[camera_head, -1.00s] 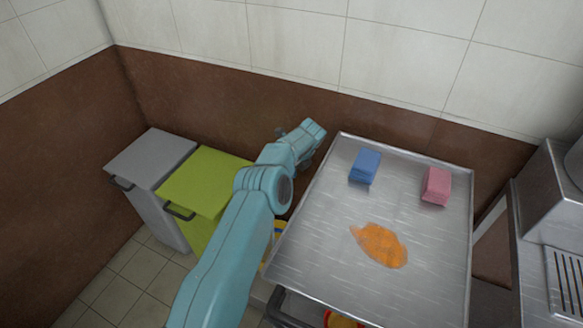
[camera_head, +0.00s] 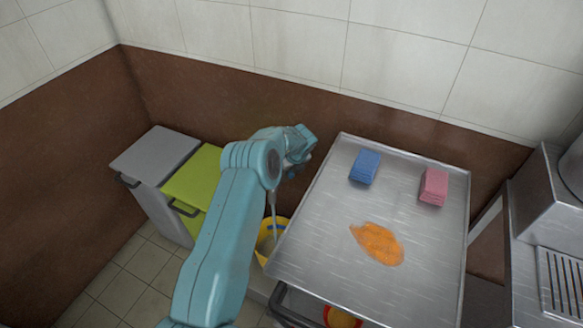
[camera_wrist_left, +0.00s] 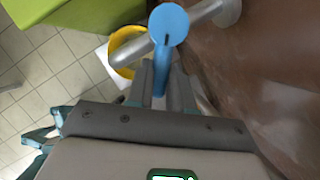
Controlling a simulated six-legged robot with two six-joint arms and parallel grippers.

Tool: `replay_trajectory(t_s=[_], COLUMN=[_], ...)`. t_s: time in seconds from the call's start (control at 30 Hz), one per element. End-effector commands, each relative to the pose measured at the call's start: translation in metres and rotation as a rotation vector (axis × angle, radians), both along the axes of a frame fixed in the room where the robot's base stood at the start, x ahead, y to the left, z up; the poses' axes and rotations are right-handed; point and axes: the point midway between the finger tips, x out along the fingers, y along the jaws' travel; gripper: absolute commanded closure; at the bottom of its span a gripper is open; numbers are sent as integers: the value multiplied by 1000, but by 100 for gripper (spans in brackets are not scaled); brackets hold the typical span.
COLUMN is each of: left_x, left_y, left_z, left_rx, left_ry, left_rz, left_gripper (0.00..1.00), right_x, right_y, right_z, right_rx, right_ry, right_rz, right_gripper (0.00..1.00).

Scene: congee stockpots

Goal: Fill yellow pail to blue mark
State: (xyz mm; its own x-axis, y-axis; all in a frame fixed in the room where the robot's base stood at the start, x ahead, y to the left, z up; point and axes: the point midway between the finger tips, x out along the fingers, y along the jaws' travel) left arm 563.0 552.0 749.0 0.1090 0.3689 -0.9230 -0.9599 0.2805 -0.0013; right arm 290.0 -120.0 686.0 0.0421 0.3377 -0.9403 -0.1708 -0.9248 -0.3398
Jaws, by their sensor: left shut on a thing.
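The yellow pail (camera_head: 262,257) stands low between the green bin and the steel table, partly hidden by my left arm. A blue band shows near its inside top. A thin pale stream, seemingly water, comes down into it. In the left wrist view the pail's yellow rim (camera_wrist_left: 116,42) shows beneath a metal spout (camera_wrist_left: 133,52). A blue tap handle (camera_wrist_left: 168,24) with a round top sits by the spout. My left gripper (camera_head: 303,150) is at the wall; in the wrist view its fingers (camera_wrist_left: 162,80) are shut on the handle's lever. My right gripper is not seen.
The steel table (camera_head: 325,235) holds a blue sponge stack (camera_head: 365,167), a pink sponge stack (camera_head: 433,187) and an orange spill (camera_head: 377,243). A grey bin (camera_head: 150,155) and a green bin (camera_head: 195,178) stand left. Steel equipment (camera_head: 550,215) is at right.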

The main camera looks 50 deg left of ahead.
Motion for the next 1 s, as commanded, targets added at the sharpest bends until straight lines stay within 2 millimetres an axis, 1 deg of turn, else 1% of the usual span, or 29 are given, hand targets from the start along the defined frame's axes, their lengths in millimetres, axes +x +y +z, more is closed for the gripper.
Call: replay_trajectory(t_s=[0.03, 0.07, 0.1, 0.13, 0.4, 0.53, 0.67, 0.9, 1.0], left_x=[-1, -1, 0, 0, 1, 1, -2, -9, -12], left_y=[-1, -1, -1, -1, -3, -6, -15, -39, -48], left_z=[-2, -2, -2, -2, -1, 8, 32, 92, 114], left_rx=[-3, -3, -3, -3, -1, -2, 0, -1, -1], left_ry=[3, 3, 3, 3, 2, 1, -1, -2, -1], left_rz=[2, 2, 2, 2, -1, -2, -3, -2, -2], left_gripper=[100, 72, 59, 53, 53, 53, 53, 53, 53], right_x=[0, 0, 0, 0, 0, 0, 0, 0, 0], right_y=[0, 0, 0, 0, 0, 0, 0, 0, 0], right_z=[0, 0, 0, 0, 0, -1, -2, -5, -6], right_rx=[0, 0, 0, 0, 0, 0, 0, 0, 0], right_ry=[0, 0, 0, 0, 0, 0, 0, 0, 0], right_rz=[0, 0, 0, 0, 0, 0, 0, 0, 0], right_gripper=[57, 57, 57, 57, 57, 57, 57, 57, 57])
